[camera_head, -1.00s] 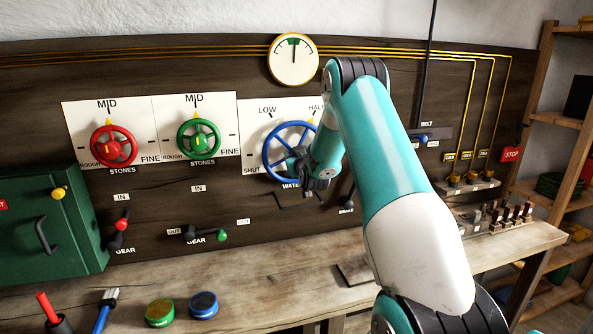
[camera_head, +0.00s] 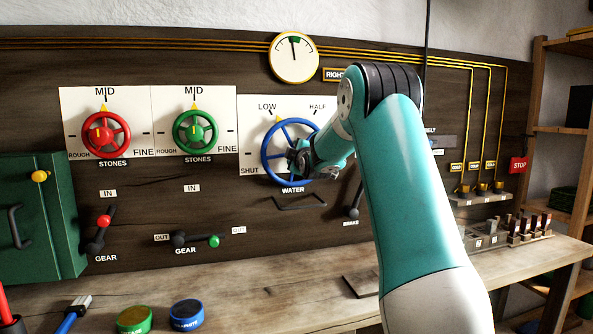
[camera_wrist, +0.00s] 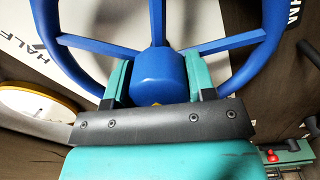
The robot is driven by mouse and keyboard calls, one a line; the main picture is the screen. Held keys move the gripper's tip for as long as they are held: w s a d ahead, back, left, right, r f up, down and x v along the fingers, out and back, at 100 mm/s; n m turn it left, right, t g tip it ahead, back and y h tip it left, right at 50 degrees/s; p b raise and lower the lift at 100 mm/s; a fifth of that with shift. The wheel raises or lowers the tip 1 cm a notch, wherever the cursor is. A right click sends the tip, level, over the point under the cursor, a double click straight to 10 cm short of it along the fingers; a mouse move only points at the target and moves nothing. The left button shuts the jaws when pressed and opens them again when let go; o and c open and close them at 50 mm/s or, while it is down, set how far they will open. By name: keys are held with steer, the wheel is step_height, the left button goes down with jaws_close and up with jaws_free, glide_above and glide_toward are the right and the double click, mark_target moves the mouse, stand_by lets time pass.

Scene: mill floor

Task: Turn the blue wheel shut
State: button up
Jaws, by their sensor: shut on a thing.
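The blue wheel (camera_head: 263,155) is mounted on the panel above the WATER label. Its white plate (camera_head: 249,108) carries the marks SHUT, LOW, HALF and a covered part at the right. The yellow pointer (camera_head: 278,118) at the rim's top stands close to LOW. My gripper (camera_head: 303,160) is at the wheel's middle. In the wrist view its two teal fingers (camera_wrist: 157,85) sit on both sides of the blue hub (camera_wrist: 158,72), shut on it. The wheel's spokes and rim (camera_wrist: 262,60) show beyond. My arm hides the plate's right edge.
A red wheel (camera_head: 122,138) and a green wheel (camera_head: 212,134) are at the left. Below are a red-knobbed lever (camera_head: 104,221) and a green-knobbed lever (camera_head: 214,241). A brake lever (camera_head: 353,211) is just right of the blue wheel. A round gauge (camera_head: 311,68) hangs above.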

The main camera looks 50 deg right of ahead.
steer(key=n+b, duration=0.6)
steer(key=shift+f+n+b, duration=0.3)
steer(key=shift+f+b, duration=0.05)
steer(key=n+b, duration=0.4)
steer(key=n, duration=0.2)
steer(key=shift+r, duration=0.1)
steer(key=shift+n, duration=0.3)
steer(key=o, duration=0.9)
steer(key=b+v, duration=0.3)
steer(key=v, duration=1.4)
steer(key=shift+s+b, duration=0.25)
steer(key=shift+b, duration=0.05)
